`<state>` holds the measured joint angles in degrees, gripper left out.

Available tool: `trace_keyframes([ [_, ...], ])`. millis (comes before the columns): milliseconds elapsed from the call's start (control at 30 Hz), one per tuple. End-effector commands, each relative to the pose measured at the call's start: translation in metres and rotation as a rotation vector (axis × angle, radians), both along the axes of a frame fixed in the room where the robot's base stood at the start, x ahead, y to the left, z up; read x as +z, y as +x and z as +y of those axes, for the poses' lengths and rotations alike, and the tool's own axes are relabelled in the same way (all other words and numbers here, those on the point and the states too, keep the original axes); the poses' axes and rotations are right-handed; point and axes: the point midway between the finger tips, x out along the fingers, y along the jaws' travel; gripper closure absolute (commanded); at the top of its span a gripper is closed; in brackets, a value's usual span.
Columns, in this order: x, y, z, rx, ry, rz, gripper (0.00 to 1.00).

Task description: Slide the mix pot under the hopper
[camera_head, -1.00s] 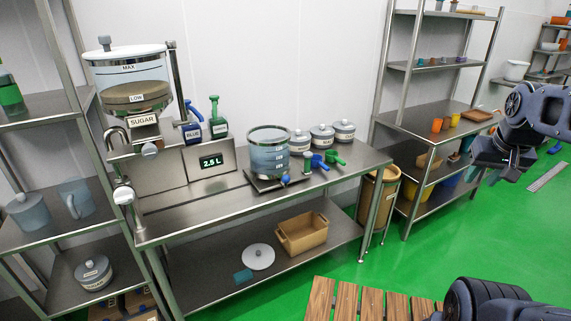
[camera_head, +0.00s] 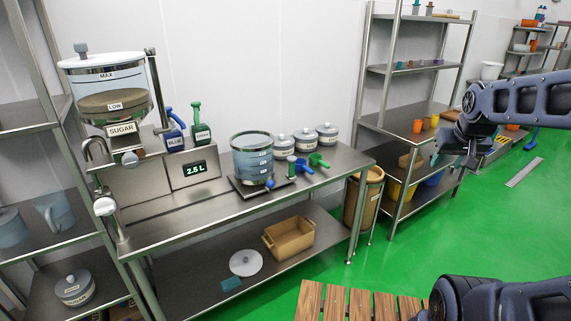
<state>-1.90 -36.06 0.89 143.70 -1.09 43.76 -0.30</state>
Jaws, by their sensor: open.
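The mix pot (camera_head: 252,160) is a clear, bluish cylinder with markings and a small blue tap low at its front. It stands upright on a dark flat base (camera_head: 276,188) on the steel bench, right of the 2.5 L display (camera_head: 195,169). The hopper (camera_head: 112,100) is a clear tank labelled SUGAR, MAX and LOW at the bench's left end, with a grey outlet below it. The mix pot is well to the right of the hopper. My gripper (camera_head: 455,160) is open and empty at the right, away from the bench and apart from the pot.
Blue and green bottles (camera_head: 186,132) stand between hopper and pot. Several lidded jars (camera_head: 304,140) and blue and green scoops (camera_head: 317,161) are right of the pot. The bench front (camera_head: 200,210) is clear. A wooden slatted platform (camera_head: 345,301) lies on the green floor.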

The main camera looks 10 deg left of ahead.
Motion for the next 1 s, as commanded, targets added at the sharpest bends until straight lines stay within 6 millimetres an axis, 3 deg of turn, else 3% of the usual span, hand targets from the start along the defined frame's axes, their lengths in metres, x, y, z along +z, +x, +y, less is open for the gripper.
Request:
trace_keyframes([
  [100, -0.004, 0.040, 0.012, 0.042, -0.013, -0.053, 0.55],
  [500, -0.026, 0.160, 0.069, 0.187, -0.021, -0.254, 0.55],
  [800, -0.054, 0.233, 0.129, 0.303, 0.007, -0.403, 0.55],
  [1000, -0.079, 0.272, 0.175, 0.381, 0.043, -0.501, 0.55],
])
